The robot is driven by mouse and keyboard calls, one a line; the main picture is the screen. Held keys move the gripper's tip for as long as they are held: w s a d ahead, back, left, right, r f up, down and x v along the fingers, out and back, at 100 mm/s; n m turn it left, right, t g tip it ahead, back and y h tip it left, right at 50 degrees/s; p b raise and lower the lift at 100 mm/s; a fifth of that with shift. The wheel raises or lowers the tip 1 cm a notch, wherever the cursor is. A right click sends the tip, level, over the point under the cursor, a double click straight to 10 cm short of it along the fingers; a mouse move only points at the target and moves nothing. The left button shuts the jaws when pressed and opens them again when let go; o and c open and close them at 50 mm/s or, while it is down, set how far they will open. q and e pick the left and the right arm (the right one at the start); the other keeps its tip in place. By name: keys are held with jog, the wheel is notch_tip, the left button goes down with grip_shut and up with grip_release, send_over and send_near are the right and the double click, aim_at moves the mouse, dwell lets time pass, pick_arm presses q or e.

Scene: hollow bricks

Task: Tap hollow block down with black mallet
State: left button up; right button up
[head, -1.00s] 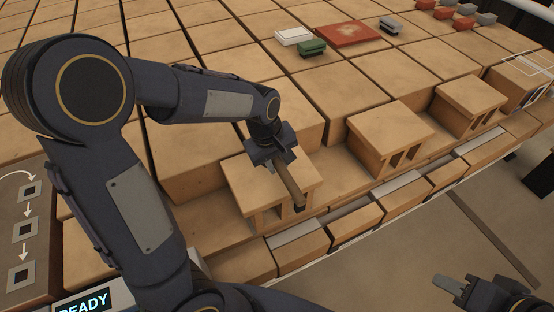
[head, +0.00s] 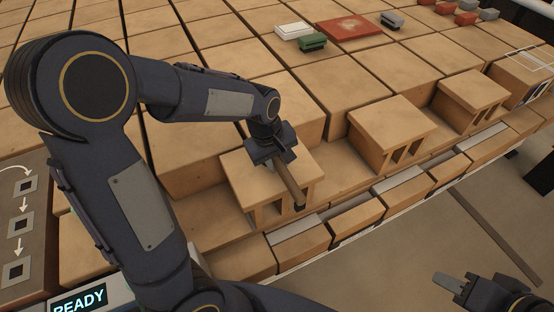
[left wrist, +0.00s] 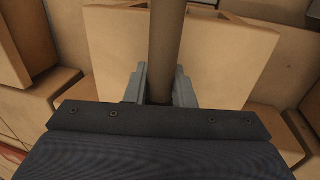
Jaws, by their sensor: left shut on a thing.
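My left gripper (head: 283,160) is shut on the brown handle of the mallet (head: 291,188), whose far end is dark. The handle also shows between the fingers in the left wrist view (left wrist: 167,45). The mallet slants over the front right part of a tan hollow block (head: 240,172). The block sits on the brick ledge, partly hidden by my gripper and the mallet. I cannot tell whether the mallet touches it. The block's flat face also shows behind the gripper in the left wrist view (left wrist: 225,60). My right gripper (head: 450,284) is at the lower right, away from the blocks.
Two more hollow blocks (head: 392,125) (head: 472,92) stand further right along the ledge. A red tray (head: 350,28), a white box (head: 292,31) and a green block (head: 312,42) lie on the bricks behind. A display reading READY (head: 80,299) is at lower left.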

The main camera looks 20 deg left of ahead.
pick_arm(q)
jog(key=shift+b+x, duration=0.65)
jog(key=shift+x, duration=0.45)
jog(key=shift+s+a+r, duration=0.15)
jog(key=shift+p+v, duration=1.25)
